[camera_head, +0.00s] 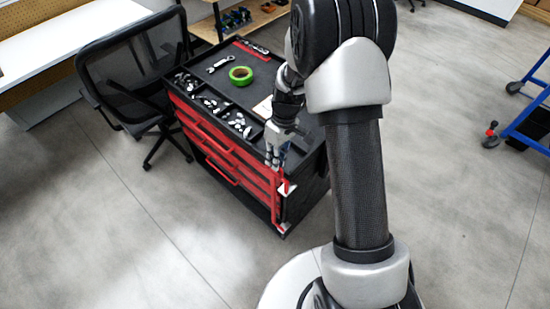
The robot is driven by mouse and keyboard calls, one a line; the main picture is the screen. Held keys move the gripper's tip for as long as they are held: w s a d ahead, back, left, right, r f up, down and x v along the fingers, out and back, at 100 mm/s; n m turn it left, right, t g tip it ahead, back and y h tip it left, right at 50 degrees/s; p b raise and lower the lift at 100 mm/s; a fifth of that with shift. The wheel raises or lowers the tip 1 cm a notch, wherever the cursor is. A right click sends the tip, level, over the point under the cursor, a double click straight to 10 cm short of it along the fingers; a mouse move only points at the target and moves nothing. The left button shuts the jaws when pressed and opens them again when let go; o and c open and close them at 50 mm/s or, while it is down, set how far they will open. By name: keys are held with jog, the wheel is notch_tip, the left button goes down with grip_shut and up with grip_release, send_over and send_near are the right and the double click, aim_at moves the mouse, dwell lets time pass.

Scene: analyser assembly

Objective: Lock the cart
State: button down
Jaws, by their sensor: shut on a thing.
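The cart (315,188) is a black tool chest with red drawers (215,150) that look closed along its front. A red upright bar (275,197) runs down the front right corner, with small white pieces at its upper part and its foot. My gripper (275,163) reaches down to the top of this corner and is shut at the upper end of the red bar. The fingers hide most of what lies between them. Whether the bar lies flat against the drawers cannot be told.
The cart top holds a green tape roll (241,75), a wrench (220,64) and several small metal parts. A black mesh chair (130,75) stands close at the left. A blue wheeled frame (532,110) stands at the right. The front floor is clear.

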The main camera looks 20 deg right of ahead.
jog(key=c, duration=1.7)
grip_release()
jog(key=shift+w+d+r, duration=0.2)
jog(key=shift+d+r, duration=0.15)
jog(key=shift+r, duration=1.6)
jog(key=shift+w+d+r, duration=0.15)
jog(key=shift+d+r, duration=0.25)
jog(key=shift+r, duration=1.6)
jog(key=shift+w+d+r, duration=0.2)
jog(key=shift+d+r, duration=0.15)
jog(key=shift+r, duration=1.6)
